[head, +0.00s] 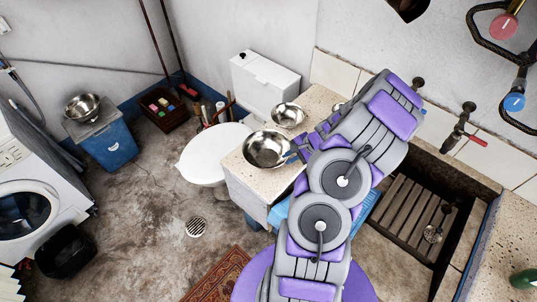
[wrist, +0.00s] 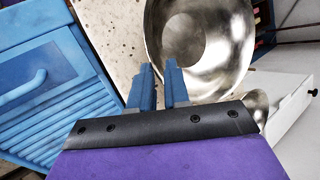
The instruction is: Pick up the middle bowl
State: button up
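Several shiny metal bowls are in the head view. A large one (head: 266,149) stands on the speckled counter's near end, and a smaller one (head: 289,115) is behind it. Another bowl (head: 82,107) sits on the blue bin at left. Which one counts as the middle bowl is not certain. My gripper (head: 292,156) is at the right rim of the large counter bowl. In the wrist view this bowl (wrist: 205,40) fills the upper middle. My blue fingers (wrist: 159,68) are apart, with the near rim lying between them in the picture; contact cannot be told.
The speckled counter (head: 248,180) adjoins a white toilet (head: 212,155). Blue louvred doors (wrist: 40,85) show in the wrist view. A stone trough (head: 400,265) with a wooden washboard (head: 412,212) and wall taps (head: 458,125) lie right.

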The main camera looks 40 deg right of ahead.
jog(key=b+x, duration=0.1)
jog(key=x, duration=0.1)
jog(key=a+x, duration=0.1)
jog(key=x, duration=0.1)
jog(key=shift+a+f+b, duration=0.1)
jog(key=shift+f+b, duration=0.15)
jog(key=shift+b, duration=0.1)
jog(key=shift+w+a+f, duration=0.1)
jog(key=shift+w+f, duration=0.2)
jog(key=shift+f, duration=0.15)
jog(key=shift+r, duration=0.1)
grip_shut()
